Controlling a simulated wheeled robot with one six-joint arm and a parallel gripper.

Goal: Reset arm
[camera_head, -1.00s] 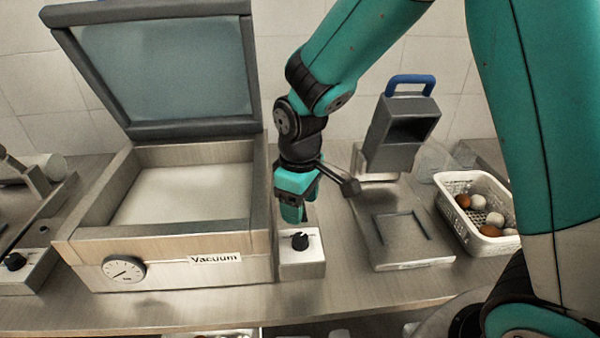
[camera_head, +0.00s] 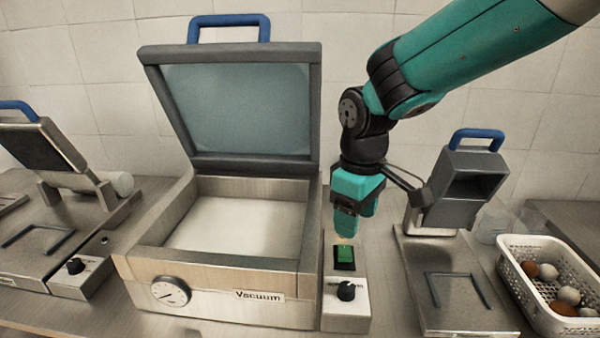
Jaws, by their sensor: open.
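My gripper (camera_head: 357,212) points down in the middle right of the head view, at the end of my teal arm. It is open, and I see nothing between its fingers. It hangs above and behind a small control box (camera_head: 346,318) with a black knob and a green switch (camera_head: 344,255). The green switch is in clear view just below the gripper.
The vacuum machine (camera_head: 215,262) stands left of the gripper with its lid (camera_head: 240,110) raised. To the right is a grey sealer-like device (camera_head: 468,185) with a blue handle. A white perforated basket (camera_head: 545,310) holding several eggs stands further right. A tiled wall is behind.

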